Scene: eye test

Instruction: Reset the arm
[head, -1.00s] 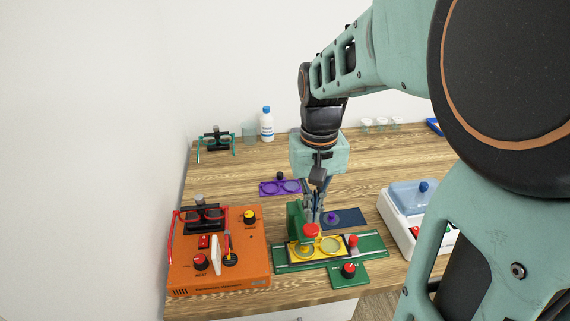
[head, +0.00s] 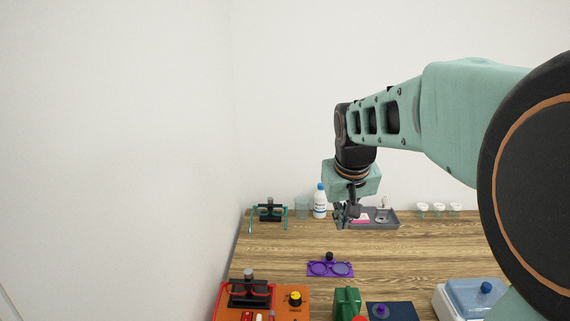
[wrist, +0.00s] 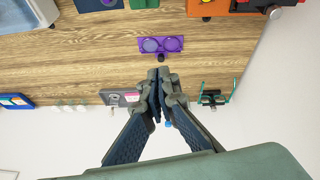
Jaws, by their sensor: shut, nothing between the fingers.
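My gripper (head: 345,217) hangs from my raised, outstretched arm in the head view. It is in the air above the wooden table, in front of a grey tray as seen from the head. In the wrist view its two fingers (wrist: 158,88) are brought together, with nothing between them. The gripper covers part of the grey tray (head: 388,223), which has a pink item in it. A purple plate (head: 316,273) with two round recesses lies on the table, nearer the head camera than the gripper.
Teal glasses on a black stand (head: 269,214) and a white bottle (head: 320,206) stand at the back, with small white cups (head: 438,210) at the right. An orange box (head: 289,316), green device (head: 346,303) and blue-lidded box (head: 474,296) are in front. Mid-table wood (head: 420,255) is clear.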

